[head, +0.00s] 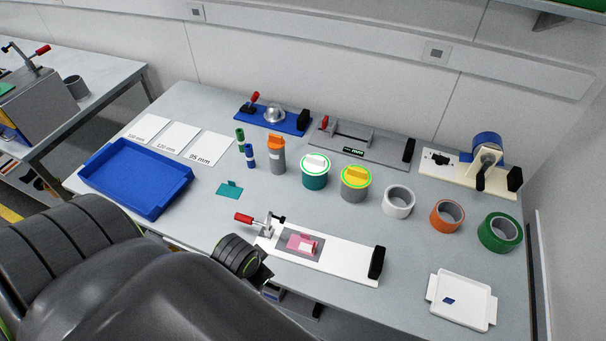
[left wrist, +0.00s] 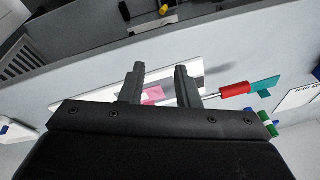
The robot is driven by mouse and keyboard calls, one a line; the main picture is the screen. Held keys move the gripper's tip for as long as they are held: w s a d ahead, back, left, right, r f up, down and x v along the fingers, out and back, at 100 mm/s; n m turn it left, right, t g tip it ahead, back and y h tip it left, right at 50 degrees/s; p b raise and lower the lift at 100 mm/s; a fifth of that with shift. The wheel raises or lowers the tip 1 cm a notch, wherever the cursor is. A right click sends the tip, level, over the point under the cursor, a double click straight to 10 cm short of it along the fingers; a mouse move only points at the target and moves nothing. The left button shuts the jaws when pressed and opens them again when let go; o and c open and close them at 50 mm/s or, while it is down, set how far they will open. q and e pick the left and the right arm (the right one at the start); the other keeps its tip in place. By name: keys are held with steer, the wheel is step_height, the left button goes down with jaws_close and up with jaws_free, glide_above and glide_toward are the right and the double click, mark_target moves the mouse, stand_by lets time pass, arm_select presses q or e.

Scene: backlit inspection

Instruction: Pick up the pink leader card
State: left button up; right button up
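The pink leader card (head: 297,240) lies flat on a dark grey patch of the white fixture board (head: 345,258), with a small pale and red mark at its right end. In the left wrist view the card (left wrist: 152,95) shows between my left gripper's fingers (left wrist: 160,82). These fingers are apart with nothing held between them. In the head view my left arm covers the lower left, and its wrist end is just left of the board; its fingertips are not clear there. My right gripper is in neither view.
A red-handled clamp (head: 260,223) stands at the board's left end and a black block (head: 377,262) at its right. A teal card (head: 230,188) lies behind. Canisters and tape rolls (head: 398,201) stand farther back. A white tray (head: 463,300) is at right, a blue tray (head: 92,177) at left.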

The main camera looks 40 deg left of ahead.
arm_select(q)
steer(key=w+d+r+m+g, duration=0.1)
steer(key=w+r+m, duration=0.25)
steer(key=w, duration=0.25)
steer(key=w+r+m+g+h+p, duration=0.1)
steer(key=w+r+m, duration=0.2)
steer(key=w+m, duration=0.3)
steer(key=w+d+r+m+g, duration=0.1)
steer(key=w+r+m, duration=0.3)
steer(key=w, duration=0.3)
step_height(320, 180, down, 11)
steer(key=b, duration=0.5)
steer(key=shift+f, duration=0.2)
steer(key=shift+s+f+p, duration=0.1)
steer(key=shift+f+p, duration=0.4)
steer(key=shift+f, duration=2.55)
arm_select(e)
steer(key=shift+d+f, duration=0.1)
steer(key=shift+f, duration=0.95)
arm_select(q)
jaws_close()
